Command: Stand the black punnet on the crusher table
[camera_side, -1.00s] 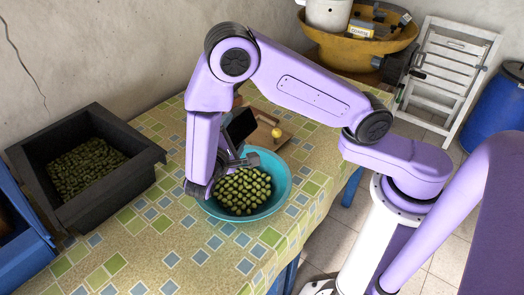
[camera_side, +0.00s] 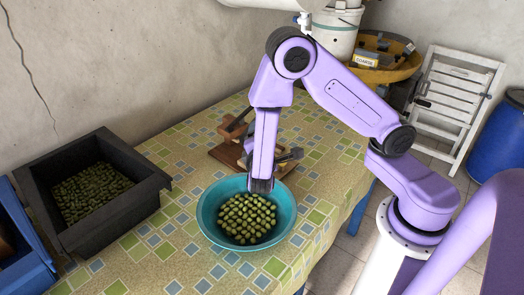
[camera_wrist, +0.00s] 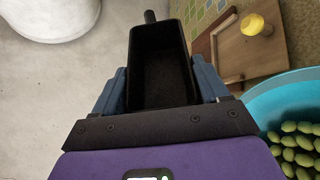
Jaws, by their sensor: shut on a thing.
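In the wrist view, the black punnet (camera_wrist: 165,75) is a deep, open-topped dark box, empty as far as I can see. My gripper (camera_wrist: 160,66) is shut on it, a blue finger along each side. In the side view my forearm covers most of the gripper, and I cannot make out the punnet there. The table (camera_side: 130,265) has a patterned green, blue and cream cloth. A wooden piece with a hinged-looking arm (camera_side: 225,154) stands on it behind my forearm; its board and yellow knob (camera_wrist: 252,24) show in the wrist view.
A turquoise basin of green olives (camera_side: 207,222) stands under my forearm. A black crate of dark green olives (camera_side: 135,205) is at the left, beside a blue crate (camera_side: 35,265). A yellow bowl (camera_side: 385,75) and white bucket (camera_side: 335,35) are behind.

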